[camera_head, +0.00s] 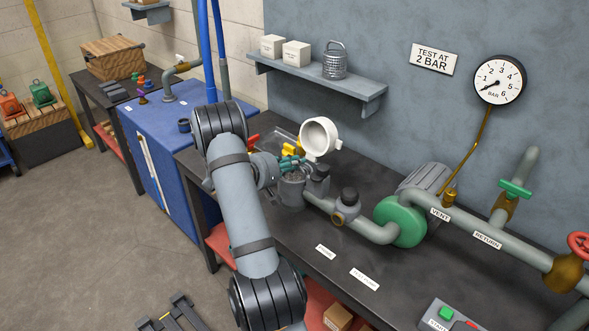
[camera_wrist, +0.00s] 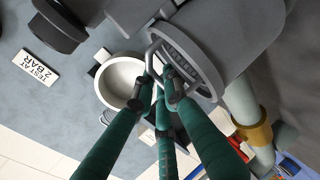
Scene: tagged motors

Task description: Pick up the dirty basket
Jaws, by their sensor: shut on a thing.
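The dirty basket (camera_wrist: 184,52) is a dark, slotted round piece with a thin wire handle. It sits inside the mouth of the grey strainer housing (camera_head: 291,194) on the bench, and most of it is hidden. My gripper (camera_head: 293,165), with green fingers, is just above the housing. In the wrist view my gripper (camera_wrist: 158,92) is shut on the basket's handle. A second, cleaner-looking metal basket (camera_head: 335,62) stands on the wall shelf, apart from my gripper.
A white round cup-like part (camera_head: 320,138) stands behind the housing. Grey pipework, a dark-capped fitting (camera_head: 349,195) and a green pump (camera_head: 402,221) lie to the right. The shelf (camera_head: 325,80) holds two white boxes. The bench front (camera_head: 300,228) has clear room.

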